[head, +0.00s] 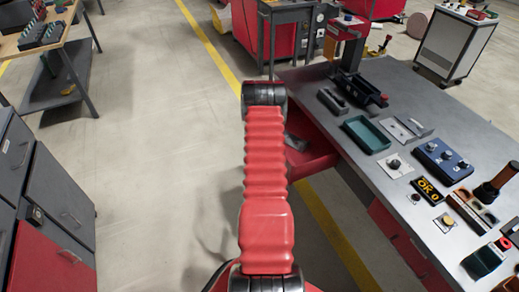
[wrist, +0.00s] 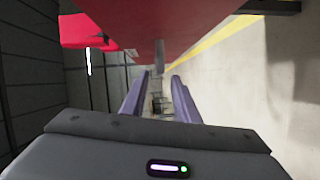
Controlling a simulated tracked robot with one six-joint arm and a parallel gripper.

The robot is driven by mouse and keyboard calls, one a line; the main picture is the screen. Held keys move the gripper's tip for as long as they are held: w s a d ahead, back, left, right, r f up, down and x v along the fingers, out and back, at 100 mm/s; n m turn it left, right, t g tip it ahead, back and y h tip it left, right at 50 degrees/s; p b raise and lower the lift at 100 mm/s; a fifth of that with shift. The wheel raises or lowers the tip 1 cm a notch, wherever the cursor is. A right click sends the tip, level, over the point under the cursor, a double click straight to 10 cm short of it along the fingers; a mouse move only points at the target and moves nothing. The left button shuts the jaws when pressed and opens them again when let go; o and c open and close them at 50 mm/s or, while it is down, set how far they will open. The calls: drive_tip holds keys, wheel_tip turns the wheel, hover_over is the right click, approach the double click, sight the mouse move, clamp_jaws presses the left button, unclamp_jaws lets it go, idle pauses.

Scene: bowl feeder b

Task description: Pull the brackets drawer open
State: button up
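A red drawer (head: 312,155) sticks out from under the grey workbench, beside the far end of my arm. A grey piece (head: 296,142) shows in it, partly hidden by the arm. I cannot read a label, so I cannot tell whether it is the brackets drawer. In the wrist view, a broad red surface (wrist: 160,18) hangs close above my gripper (wrist: 158,92). The two fingers are apart. A small grey part (wrist: 158,55) shows beyond the gap; I cannot tell whether it is a handle or touches the fingers. The head view hides my gripper behind the arm.
The workbench top (head: 330,75) on the right carries several fixtures, trays and a black display (head: 428,190). Another red drawer front (head: 397,238) is below it. Grey cabinets (head: 55,190) stand at the left. Open floor (head: 160,130) lies between.

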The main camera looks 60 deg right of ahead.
drive_tip(key=v, duration=0.7)
drive_tip(key=shift+s, duration=0.15)
drive_tip(key=shift+a, duration=0.1)
idle(0.3)
